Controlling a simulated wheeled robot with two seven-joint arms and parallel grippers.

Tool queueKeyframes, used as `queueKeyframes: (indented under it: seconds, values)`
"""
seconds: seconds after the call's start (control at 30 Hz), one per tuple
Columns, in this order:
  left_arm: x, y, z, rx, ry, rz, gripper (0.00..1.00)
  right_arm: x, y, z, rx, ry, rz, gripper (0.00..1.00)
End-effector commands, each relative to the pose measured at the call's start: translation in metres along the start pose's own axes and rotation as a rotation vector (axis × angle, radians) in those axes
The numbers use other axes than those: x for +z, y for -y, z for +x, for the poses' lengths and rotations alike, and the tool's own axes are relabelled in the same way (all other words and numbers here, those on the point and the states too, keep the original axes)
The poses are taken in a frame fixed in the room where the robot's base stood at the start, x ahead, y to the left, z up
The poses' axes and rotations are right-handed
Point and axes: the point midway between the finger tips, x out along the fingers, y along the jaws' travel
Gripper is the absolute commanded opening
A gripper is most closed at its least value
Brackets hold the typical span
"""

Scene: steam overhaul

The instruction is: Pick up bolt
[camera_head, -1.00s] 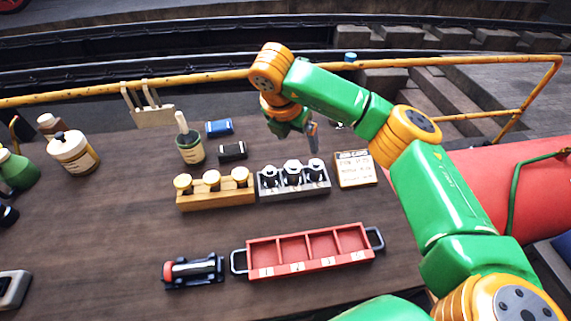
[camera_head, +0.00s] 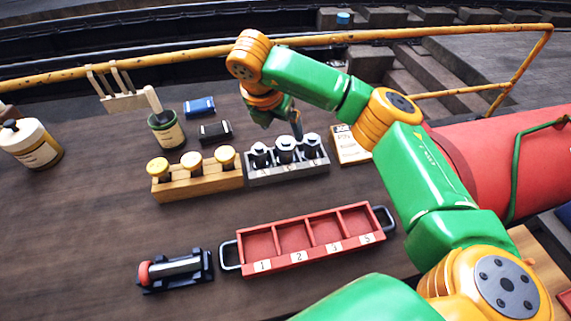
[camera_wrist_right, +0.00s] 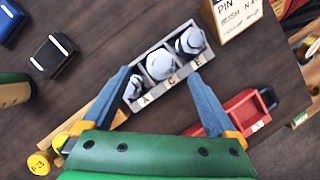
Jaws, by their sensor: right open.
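Three bolts with silver hex heads stand upright in a grey rack (camera_head: 290,175): a left one (camera_head: 260,155), a middle one (camera_head: 286,148) and a right one (camera_head: 311,146). The wrist view shows the left bolt (camera_wrist_right: 134,88), the middle bolt (camera_wrist_right: 160,65) and the right bolt (camera_wrist_right: 190,42) from above. My right gripper (camera_wrist_right: 162,88) is open and empty above the rack, its blue fingers on either side of the left and middle bolts in that view. In the head view the right gripper (camera_head: 284,122) hangs just behind the rack. My left gripper is not in view.
A wooden block with yellow-topped pieces (camera_head: 197,183) stands left of the rack; a lettered card (camera_head: 350,146) stands right. A red numbered tray (camera_head: 310,238) lies in front. A cup with a brush (camera_head: 167,131) and a dark roller device (camera_head: 175,270) stand left.

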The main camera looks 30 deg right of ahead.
Motion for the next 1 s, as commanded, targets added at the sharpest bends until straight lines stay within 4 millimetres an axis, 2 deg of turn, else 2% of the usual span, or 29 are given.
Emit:
queueKeyframes:
  seconds: [0.03, 0.1, 0.27, 0.4, 0.5, 0.6, 0.77, 1.0]
  values:
    - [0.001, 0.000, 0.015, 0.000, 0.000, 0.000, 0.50, -0.006, 0.000, 0.013, 0.000, 0.000, 0.000, 0.93]
    - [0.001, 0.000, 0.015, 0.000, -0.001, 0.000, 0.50, -0.006, 0.000, 0.016, 0.000, 0.000, 0.000, 0.93]
    - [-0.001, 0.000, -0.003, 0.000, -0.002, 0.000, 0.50, -0.004, 0.001, 0.030, -0.004, -0.003, 0.001, 0.93]
    - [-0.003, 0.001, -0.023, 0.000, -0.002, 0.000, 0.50, -0.005, 0.003, 0.055, -0.006, -0.002, -0.001, 0.93]
    - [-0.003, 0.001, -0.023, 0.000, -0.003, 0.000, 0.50, -0.006, 0.002, 0.075, -0.003, -0.001, 0.002, 0.93]
    - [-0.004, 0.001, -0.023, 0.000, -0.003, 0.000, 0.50, -0.007, 0.001, 0.082, -0.001, 0.000, 0.001, 0.93]
    - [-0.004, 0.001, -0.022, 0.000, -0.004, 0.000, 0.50, -0.007, 0.001, 0.083, 0.000, 0.000, 0.000, 0.93]
    - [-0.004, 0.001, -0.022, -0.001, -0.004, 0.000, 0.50, -0.007, 0.001, 0.083, 0.000, 0.000, 0.000, 0.28]
